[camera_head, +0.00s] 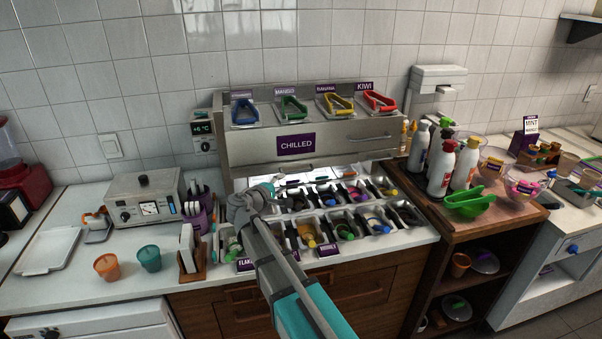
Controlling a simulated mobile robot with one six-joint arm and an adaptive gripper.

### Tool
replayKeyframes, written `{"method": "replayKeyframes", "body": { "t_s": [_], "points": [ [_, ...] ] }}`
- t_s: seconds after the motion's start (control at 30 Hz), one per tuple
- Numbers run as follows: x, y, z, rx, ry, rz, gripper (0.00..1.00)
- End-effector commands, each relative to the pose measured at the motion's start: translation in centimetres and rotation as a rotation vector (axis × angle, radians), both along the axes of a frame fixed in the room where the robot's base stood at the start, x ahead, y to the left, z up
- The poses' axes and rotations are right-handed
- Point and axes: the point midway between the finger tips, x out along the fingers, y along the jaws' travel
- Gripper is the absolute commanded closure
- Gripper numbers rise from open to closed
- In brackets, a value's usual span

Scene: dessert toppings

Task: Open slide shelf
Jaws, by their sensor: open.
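The stainless chilled unit (345,148) stands against the tiled wall at the back centre. My arm reaches up from the bottom centre. My gripper (284,187) is at its far end, over the back left of the topping trays, below and left of the handle and apart from it. It is open and seems empty; the wrist partly hides the fingers.
Topping trays (345,234) with several scoops fill the counter before the unit. Colored tongs (292,107) lie in bins on top. Cups (107,267) and a napkin holder (190,262) stand left.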

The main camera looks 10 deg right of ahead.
Motion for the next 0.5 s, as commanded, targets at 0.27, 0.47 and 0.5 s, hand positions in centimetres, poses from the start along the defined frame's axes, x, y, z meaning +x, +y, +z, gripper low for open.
{"method": "replayKeyframes", "body": {
  "t_s": [0.27,0.47,0.5],
  "points": [
    [2.9,-2.6,-0.7,0.0,-0.001,-0.002,0.5],
    [5.1,-4.8,-1.1,0.0,-0.001,-0.002,0.5],
    [5.6,-5.2,-1.2,0.0,-0.001,-0.002,0.5]
  ]
}}
